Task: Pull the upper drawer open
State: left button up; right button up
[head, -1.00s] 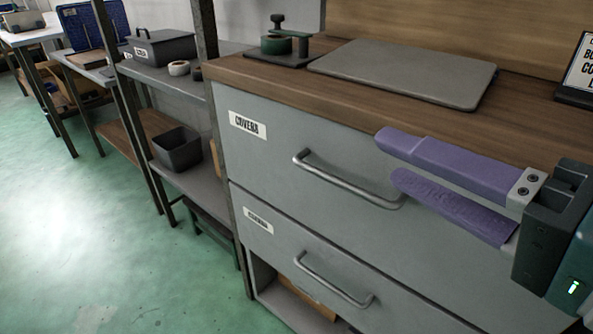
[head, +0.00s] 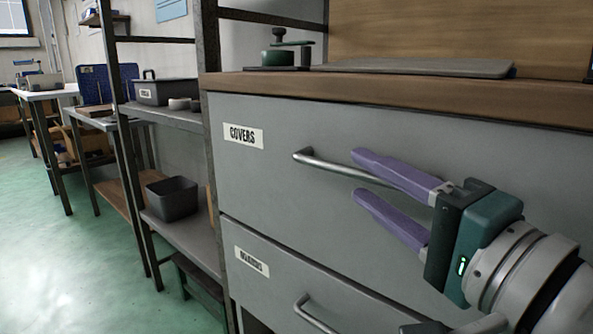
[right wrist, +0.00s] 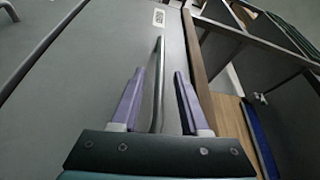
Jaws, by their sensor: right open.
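The upper drawer (head: 290,185) has a grey front, a "COVERS" label and a metal bar handle (head: 335,169). It looks shut, its front in line with the drawer below. My right gripper (head: 360,174) is open in front of the drawer, its purple fingers pointing at the right part of the handle. In the right wrist view the handle (right wrist: 159,80) runs lengthwise between the two open fingers (right wrist: 158,80). I cannot tell whether a finger touches it. The handle's right end is hidden behind the upper finger in the head view. My left gripper is not in view.
A lower drawer (head: 275,285) with its own handle (head: 315,316) is below. The wooden worktop (head: 420,94) overhangs the drawers and carries a grey flat panel (head: 420,68). A metal shelf (head: 180,235) with a dark bin (head: 172,199) stands left. Green floor (head: 85,260) is free further left.

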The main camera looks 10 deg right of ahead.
aim_at(362, 178)
jog(key=shift+x, duration=1.8)
grip_shut()
